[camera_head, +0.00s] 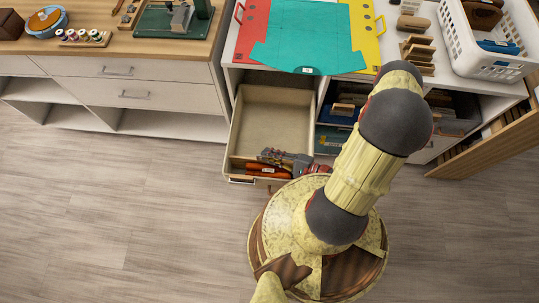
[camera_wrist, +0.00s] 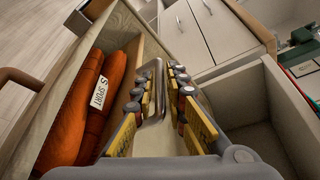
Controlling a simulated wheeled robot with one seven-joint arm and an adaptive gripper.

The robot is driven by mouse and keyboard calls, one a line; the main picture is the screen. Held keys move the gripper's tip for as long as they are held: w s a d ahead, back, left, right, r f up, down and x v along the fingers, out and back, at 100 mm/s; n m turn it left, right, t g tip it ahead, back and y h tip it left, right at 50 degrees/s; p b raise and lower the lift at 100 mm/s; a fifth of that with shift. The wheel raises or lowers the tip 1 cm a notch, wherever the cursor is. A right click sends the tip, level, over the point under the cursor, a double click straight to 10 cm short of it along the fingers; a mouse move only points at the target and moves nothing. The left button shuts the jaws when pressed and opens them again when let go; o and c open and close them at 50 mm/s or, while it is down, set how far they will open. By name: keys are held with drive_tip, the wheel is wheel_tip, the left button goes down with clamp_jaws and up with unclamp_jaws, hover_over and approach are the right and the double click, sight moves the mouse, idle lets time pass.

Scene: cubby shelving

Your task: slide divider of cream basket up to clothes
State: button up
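The cream basket (camera_head: 237,125) is a pale, open-topped box pulled out of the cabinet like a drawer. Rolled orange clothes (camera_head: 268,171) lie along its front end; in the wrist view the clothes (camera_wrist: 72,115) carry a white "SPORT" label. My gripper (camera_head: 287,158) is down at the front part of the basket, just behind the clothes. In the wrist view its yellow-padded fingers (camera_wrist: 166,85) are a small gap apart, beside the clothes. A pale panel, seemingly the divider (camera_wrist: 153,135), shows between them. I cannot tell whether they press on it.
The rear of the basket is empty. Coloured folders (camera_head: 307,36) cover the worktop above, and a white crate (camera_head: 485,65) stands at right. Open cubbies with books (camera_head: 341,108) adjoin the basket's right side. The wooden floor (camera_head: 110,220) at left is clear.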

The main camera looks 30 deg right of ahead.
drive_tip(key=shift+o, duration=1.4)
drive_tip(key=shift+r, duration=5)
drive_tip(key=shift+a, duration=0.1)
